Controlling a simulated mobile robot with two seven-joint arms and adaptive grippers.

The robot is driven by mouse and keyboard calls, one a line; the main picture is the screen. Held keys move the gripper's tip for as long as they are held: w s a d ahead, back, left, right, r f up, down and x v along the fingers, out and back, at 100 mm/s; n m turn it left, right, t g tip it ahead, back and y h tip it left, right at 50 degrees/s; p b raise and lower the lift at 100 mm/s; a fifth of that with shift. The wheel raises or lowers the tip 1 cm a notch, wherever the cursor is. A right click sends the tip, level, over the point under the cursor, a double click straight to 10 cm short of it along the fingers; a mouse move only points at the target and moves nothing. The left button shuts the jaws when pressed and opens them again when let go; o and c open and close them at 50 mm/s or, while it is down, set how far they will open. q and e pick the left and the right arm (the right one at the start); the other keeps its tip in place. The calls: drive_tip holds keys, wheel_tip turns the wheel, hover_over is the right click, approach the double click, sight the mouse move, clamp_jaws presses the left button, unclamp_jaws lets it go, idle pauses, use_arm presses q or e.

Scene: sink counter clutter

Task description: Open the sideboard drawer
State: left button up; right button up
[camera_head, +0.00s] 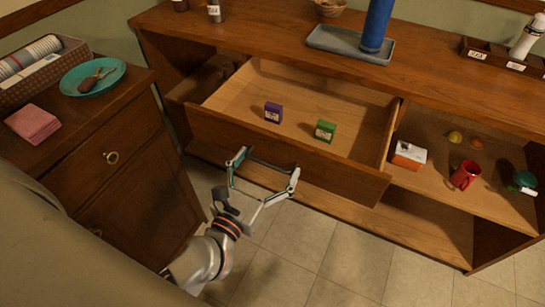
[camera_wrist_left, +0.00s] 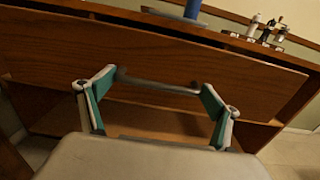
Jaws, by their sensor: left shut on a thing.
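The sideboard (camera_head: 440,75) stands across the back. Its drawer (camera_head: 230,131) is pulled well out, so its wooden inside shows. A purple box (camera_head: 273,112) and a green box (camera_head: 325,131) stand in it. My left gripper (camera_head: 267,164) is at the drawer's front panel, its two fingers spread along the handle. In the left wrist view the drawer front (camera_wrist_left: 200,60) fills the middle, and the left gripper (camera_wrist_left: 158,92) has a finger at each end of the bar handle (camera_wrist_left: 160,83). It is shut on this handle. My right gripper is not in view.
A side cabinet with a brass knob (camera_head: 111,157) stands close left, bearing a teal plate (camera_head: 93,77) and pink napkins (camera_head: 33,122). The open shelf at right holds a red mug (camera_head: 465,175) and an orange-white box (camera_head: 408,155). Tiled floor (camera_head: 330,250) in front is clear.

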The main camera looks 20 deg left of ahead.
use_arm(q)
drive_tip(key=shift+s, duration=0.45)
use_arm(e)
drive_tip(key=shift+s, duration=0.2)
use_arm(q)
drive_tip(key=o, duration=1.3)
drive_tip(key=shift+d, duration=0.1)
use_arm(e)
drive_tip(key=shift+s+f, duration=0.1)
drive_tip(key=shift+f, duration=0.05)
use_arm(q)
drive_tip(key=shift+s, duration=0.1)
drive_tip(key=s, duration=1.1)
drive_tip(key=shift+s+a, duration=0.25)
drive_tip(key=shift+s, duration=0.15)
